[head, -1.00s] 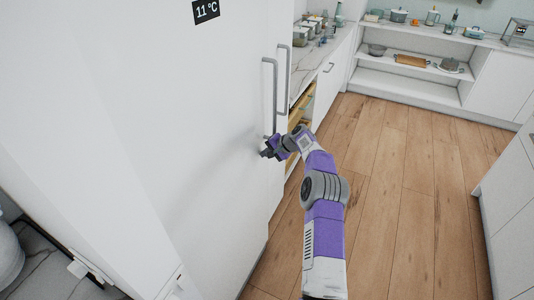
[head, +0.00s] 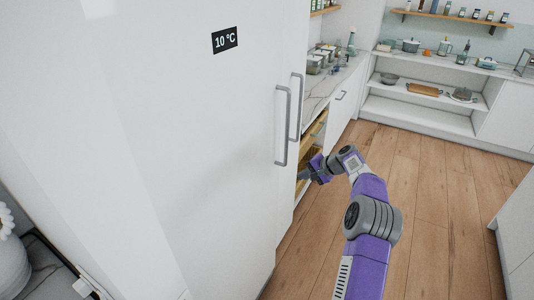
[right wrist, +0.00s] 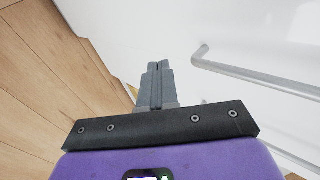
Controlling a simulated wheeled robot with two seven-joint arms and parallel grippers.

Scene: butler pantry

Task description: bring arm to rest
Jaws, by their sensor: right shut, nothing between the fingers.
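My right arm (head: 372,222) is purple and grey and reaches in from the bottom of the head view. Its gripper (head: 303,175) is beside the right edge of the white fridge front, below the two long handles. In the right wrist view the two grey fingers (right wrist: 155,68) are together with nothing between them. They appear apart from the white door and its handle. My left gripper does not show in either view.
The white fridge (head: 200,130) with a display (head: 225,40) fills the left. Its handles (head: 282,125) stick out near the gripper. Open wooden drawers or shelves (head: 313,130) lie just behind. The wood floor (head: 440,190) is clear on the right.

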